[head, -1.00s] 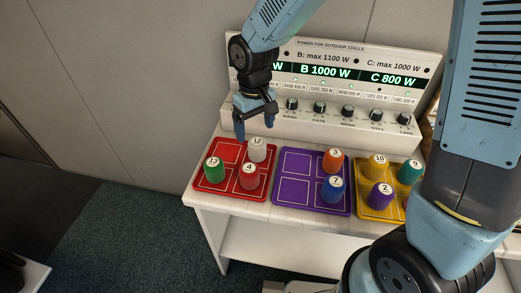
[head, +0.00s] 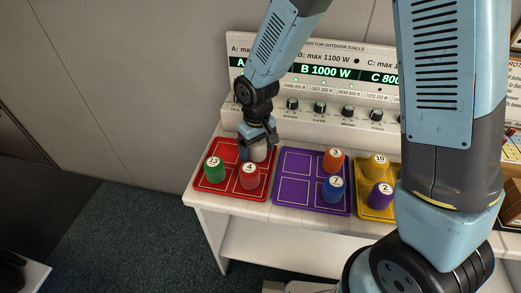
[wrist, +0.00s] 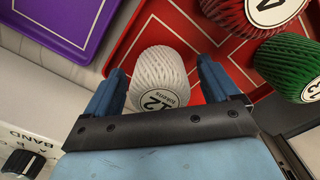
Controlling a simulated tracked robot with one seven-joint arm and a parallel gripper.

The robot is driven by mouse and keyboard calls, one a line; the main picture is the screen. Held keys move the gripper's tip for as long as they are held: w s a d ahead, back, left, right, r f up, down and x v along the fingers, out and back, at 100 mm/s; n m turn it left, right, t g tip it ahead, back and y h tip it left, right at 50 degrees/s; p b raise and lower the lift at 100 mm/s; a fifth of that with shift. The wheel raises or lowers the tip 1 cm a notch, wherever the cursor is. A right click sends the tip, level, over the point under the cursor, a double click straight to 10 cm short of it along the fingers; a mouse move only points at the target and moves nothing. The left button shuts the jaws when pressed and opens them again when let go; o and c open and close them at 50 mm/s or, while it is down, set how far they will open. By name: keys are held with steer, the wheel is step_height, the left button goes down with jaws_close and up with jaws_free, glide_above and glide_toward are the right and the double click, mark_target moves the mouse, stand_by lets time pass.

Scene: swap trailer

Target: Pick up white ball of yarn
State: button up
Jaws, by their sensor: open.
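The white ball of yarn (head: 257,153), labelled 12, stands in the back right square of the red tray (head: 212,187). In the wrist view the white yarn (wrist: 157,68) lies between the two blue fingers of my gripper (wrist: 160,88). My gripper (head: 257,143) is open, pointing down over the yarn, with a finger on each side. A narrow gap seems to show beside the yarn; I cannot tell whether either finger touches it. The gripper hides the top of the yarn in the head view.
Red yarn 4 (head: 249,177) and green yarn 13 (head: 214,169) stand close by in the red tray. The purple tray (head: 300,190) holds orange and blue yarn. A control panel with knobs (head: 320,108) rises just behind the trays.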

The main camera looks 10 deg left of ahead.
steer(key=shift+c, duration=0.3)
steer(key=c, duration=1.1)
